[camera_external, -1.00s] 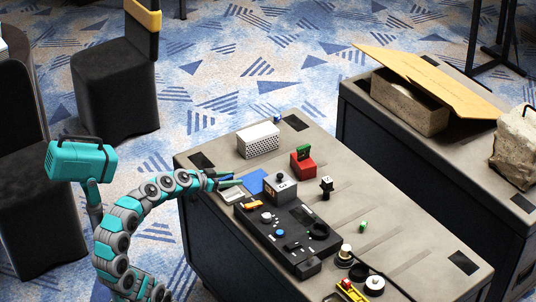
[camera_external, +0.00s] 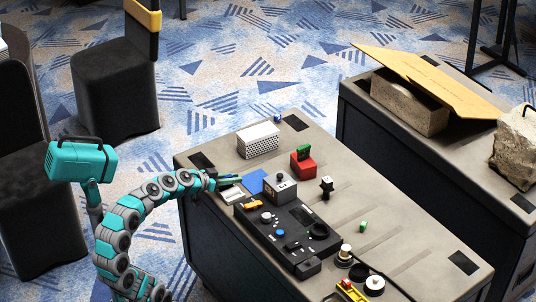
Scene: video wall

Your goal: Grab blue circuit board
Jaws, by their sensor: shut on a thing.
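The blue circuit board (camera_external: 254,181) is a flat blue piece near the left end of the grey table (camera_external: 345,188), left of a grey box with a dark knob. My gripper (camera_external: 236,179) reaches in from the left at about table height. Its fingers are closed together on the board's left edge. The board looks flat, and I cannot tell whether it is lifted off the table. The exact grip is small and partly hidden by the fingers.
The grey box (camera_external: 280,188) stands right beside the board. A black control panel (camera_external: 285,235) lies in front. A pale flat plate (camera_external: 232,195) is just below my gripper. A white perforated box (camera_external: 258,140) and a red block (camera_external: 302,165) stand behind.

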